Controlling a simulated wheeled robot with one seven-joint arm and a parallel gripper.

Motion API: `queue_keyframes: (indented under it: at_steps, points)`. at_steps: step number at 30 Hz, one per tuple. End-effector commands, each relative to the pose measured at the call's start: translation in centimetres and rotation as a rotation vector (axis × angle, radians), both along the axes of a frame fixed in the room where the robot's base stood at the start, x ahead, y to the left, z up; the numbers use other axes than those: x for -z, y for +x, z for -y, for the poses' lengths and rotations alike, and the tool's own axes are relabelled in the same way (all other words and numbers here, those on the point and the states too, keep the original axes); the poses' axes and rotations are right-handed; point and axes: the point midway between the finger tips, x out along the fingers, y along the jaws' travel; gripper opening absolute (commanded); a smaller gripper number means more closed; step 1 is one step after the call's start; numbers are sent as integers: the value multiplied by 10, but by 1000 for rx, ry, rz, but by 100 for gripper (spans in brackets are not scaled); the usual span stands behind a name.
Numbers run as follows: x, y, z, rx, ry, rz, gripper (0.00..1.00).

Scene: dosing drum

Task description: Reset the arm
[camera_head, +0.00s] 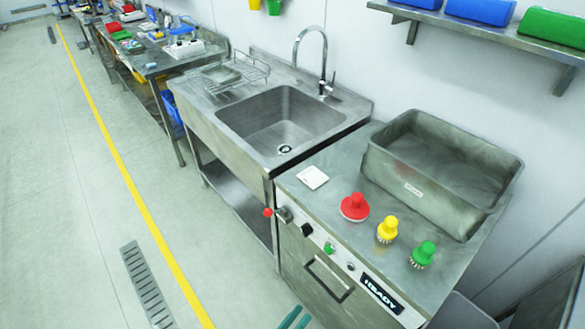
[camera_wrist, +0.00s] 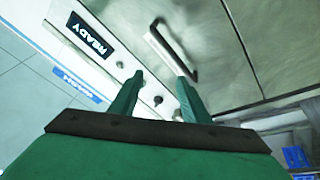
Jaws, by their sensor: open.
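My gripper (camera_wrist: 158,95) shows in the wrist view with its two green fingers apart and nothing between them. It faces the front panel of the steel cabinet (camera_wrist: 215,45), with the door handle (camera_wrist: 172,50) and the READY display (camera_wrist: 90,36) beyond the fingertips. In the head view only the green fingertips (camera_head: 295,319) show at the bottom edge, in front of the cabinet's door. I cannot tell the exact gap between them and the door. The rest of my arm is out of the head view.
On the cabinet top stand a grey bin (camera_head: 440,172), a red brush (camera_head: 354,207), a yellow brush (camera_head: 387,229), a green brush (camera_head: 423,254) and a white card (camera_head: 312,177). A red-knobbed valve (camera_head: 280,213) juts from the front. A sink (camera_head: 280,122) adjoins.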

Motion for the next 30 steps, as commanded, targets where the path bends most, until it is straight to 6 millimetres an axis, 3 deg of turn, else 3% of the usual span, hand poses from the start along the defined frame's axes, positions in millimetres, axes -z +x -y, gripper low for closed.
queue_keyframes:
  at_steps: [3, 7, 12, 16, 20, 23, 26, 30]
  points:
    - [45, -38, 39, 71, 98, -216, 43]
    - [89, -81, 65, 102, 227, -435, 43]
    - [128, -141, 72, 64, 413, -667, 43]
    - [139, -182, 61, -14, 558, -786, 43]
    - [129, -213, 39, -130, 692, -847, 43]
    - [107, -230, 20, -233, 783, -851, 43]
    - [72, -241, 0, -343, 857, -819, 43]
    - [4, -247, -21, -490, 930, -718, 43]
